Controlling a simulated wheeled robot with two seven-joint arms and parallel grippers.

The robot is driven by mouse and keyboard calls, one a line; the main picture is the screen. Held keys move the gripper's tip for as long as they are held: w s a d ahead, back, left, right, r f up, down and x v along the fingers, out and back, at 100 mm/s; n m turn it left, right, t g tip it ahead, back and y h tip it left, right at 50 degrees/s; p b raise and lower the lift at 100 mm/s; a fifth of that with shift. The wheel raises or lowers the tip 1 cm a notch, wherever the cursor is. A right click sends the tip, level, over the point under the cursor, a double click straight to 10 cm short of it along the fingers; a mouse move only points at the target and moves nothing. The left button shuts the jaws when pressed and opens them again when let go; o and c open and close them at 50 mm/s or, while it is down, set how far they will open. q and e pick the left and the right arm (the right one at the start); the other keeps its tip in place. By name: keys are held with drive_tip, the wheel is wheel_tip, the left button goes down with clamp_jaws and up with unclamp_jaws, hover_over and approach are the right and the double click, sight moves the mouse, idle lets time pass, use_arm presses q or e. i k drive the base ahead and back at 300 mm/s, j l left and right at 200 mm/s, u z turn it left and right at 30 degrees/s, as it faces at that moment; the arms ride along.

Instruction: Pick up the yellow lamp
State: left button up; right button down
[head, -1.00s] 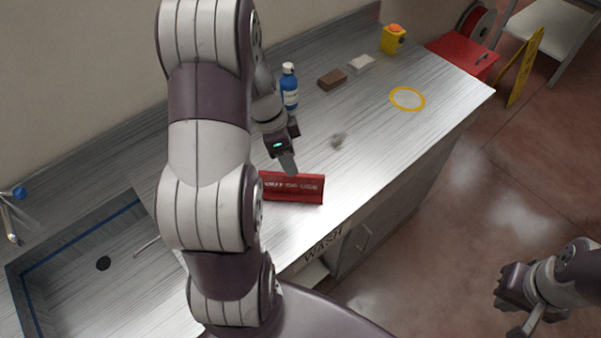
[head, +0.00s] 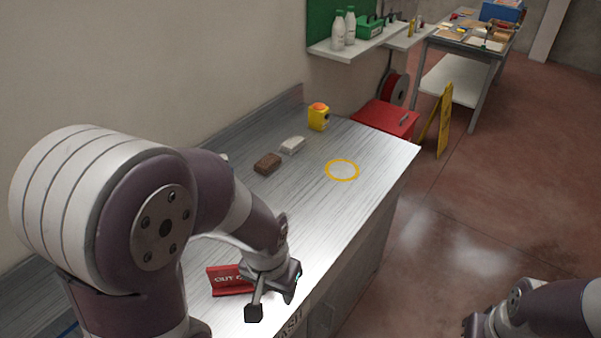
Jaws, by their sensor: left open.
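The yellow lamp (head: 318,119), a small yellow block with an orange dome on top, stands upright at the far end of the metal counter (head: 315,215), near its back edge. My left gripper (head: 273,303) is open and empty near the front of the counter, beside the red sign, well short of the lamp. My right gripper (head: 476,325) shows only in part at the bottom right edge, away from the counter; its fingers are too cut off to judge.
A brown block (head: 268,163) and a white block (head: 292,145) lie between my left arm and the lamp. A yellow ring (head: 342,170) marks the counter. The red sign (head: 228,281) stands near my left gripper. A red box (head: 386,121) is beyond the counter's end.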

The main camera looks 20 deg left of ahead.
sight(317, 113)
drive_tip(key=i+l+z, duration=0.15)
drive_tip(key=i+l, duration=0.25)
drive_tip(key=i+l+z, duration=0.1)
drive_tip(key=i+l, duration=0.25)
drive_tip(key=i, duration=0.15)
drive_tip(key=i+l+z, duration=0.15)
drive_tip(key=i+l, duration=0.2)
drive_tip(key=i, duration=0.15)
drive_tip(key=i+l+z, duration=0.15)
drive_tip(key=i, duration=0.35)
drive_tip(key=i+u, duration=0.15)
drive_tip(key=i, duration=0.4)
drive_tip(key=i+l+u, duration=0.15)
drive_tip(key=i, duration=0.35)
drive_tip(key=i+l+u, duration=0.15)
drive_tip(key=i, duration=0.4)
